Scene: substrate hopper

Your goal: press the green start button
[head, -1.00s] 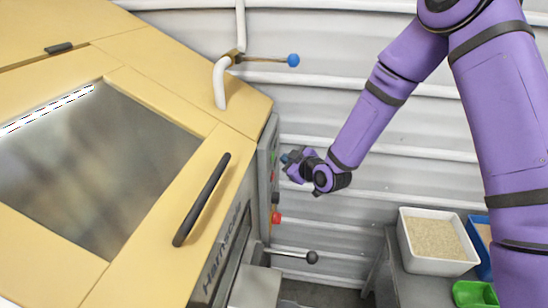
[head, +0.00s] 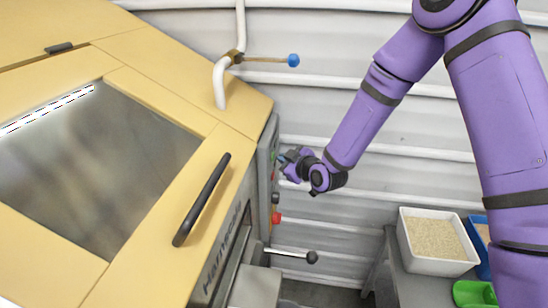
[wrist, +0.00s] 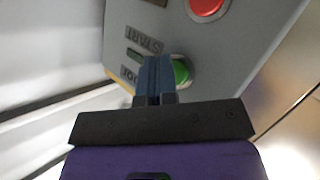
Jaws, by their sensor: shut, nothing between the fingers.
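The green start button (wrist: 181,71) shows in the wrist view on a grey panel, with its right part visible and its left part hidden behind my fingers. In the head view my gripper (head: 283,161) is at the narrow grey control panel (head: 265,170) on the yellow machine's right side.
A red button (wrist: 207,5) is on the same panel. A red knob (head: 276,218) sticks out lower down. A blue-tipped lever (head: 293,60) is above, and a black-knobbed lever (head: 312,257) below. A white tub (head: 403,240) of grain stands on the bench at right.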

